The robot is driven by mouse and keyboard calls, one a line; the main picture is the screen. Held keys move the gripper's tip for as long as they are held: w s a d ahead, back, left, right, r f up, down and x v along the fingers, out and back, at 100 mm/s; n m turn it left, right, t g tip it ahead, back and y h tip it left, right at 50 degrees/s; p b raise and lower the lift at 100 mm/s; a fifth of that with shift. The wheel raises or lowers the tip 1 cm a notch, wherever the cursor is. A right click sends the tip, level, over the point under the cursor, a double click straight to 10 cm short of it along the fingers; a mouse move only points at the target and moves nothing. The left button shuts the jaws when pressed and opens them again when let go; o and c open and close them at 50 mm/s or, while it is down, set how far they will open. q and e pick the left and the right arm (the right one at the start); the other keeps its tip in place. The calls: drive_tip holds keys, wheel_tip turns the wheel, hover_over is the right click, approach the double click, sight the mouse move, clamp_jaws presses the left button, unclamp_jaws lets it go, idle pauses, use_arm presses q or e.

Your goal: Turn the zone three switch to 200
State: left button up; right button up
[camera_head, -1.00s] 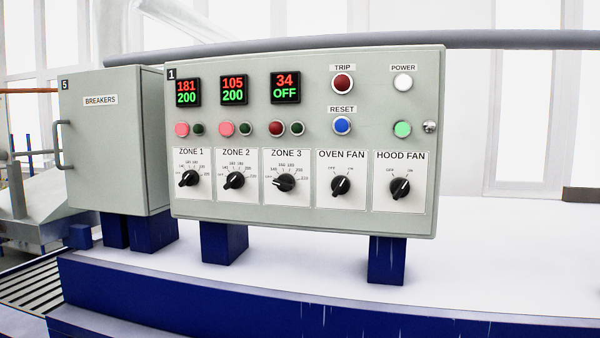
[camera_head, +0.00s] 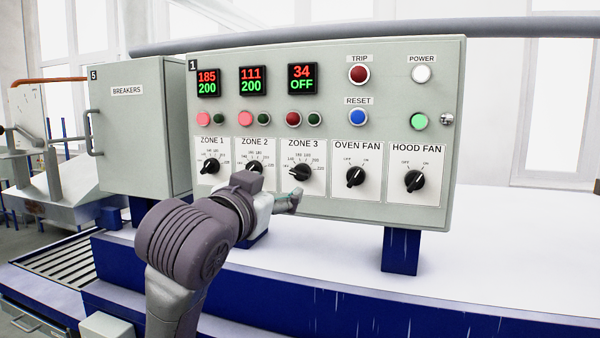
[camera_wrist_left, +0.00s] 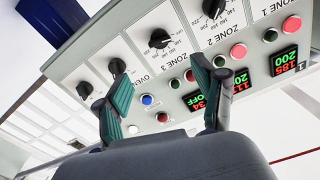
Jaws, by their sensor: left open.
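The zone three switch (camera_head: 300,172) is a black knob on a white plate under the ZONE 3 label. Its pointer is turned toward the left, and the zone three display (camera_head: 302,78) reads 34 over OFF. In the left wrist view the zone three switch (camera_wrist_left: 158,39) lies beyond the fingertips, between them. My left gripper (camera_head: 295,199) is just below the knob in the head view. The left wrist view shows its two green-padded fingers (camera_wrist_left: 160,66) spread apart with nothing between them, not touching the knob. My right gripper is not in view.
The zone one knob (camera_head: 210,166) and zone two knob (camera_head: 253,168) are to the left; both their displays show 200 in green. The oven fan knob (camera_head: 355,176) and hood fan knob (camera_head: 414,180) are to the right. A breakers box (camera_head: 140,130) stands left of the panel.

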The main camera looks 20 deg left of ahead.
sight(298, 174)
use_arm(q)
drive_tip(key=w+p, duration=0.5)
drive_tip(key=w, duration=0.7)
drive_tip(key=shift+w+d, duration=0.15)
drive_tip(key=shift+w, duration=0.05)
drive_tip(key=shift+w+f, duration=0.15)
drive_tip(key=shift+w, duration=0.35)
drive_tip(key=c, duration=1.1)
drive_tip(key=shift+c, duration=0.2)
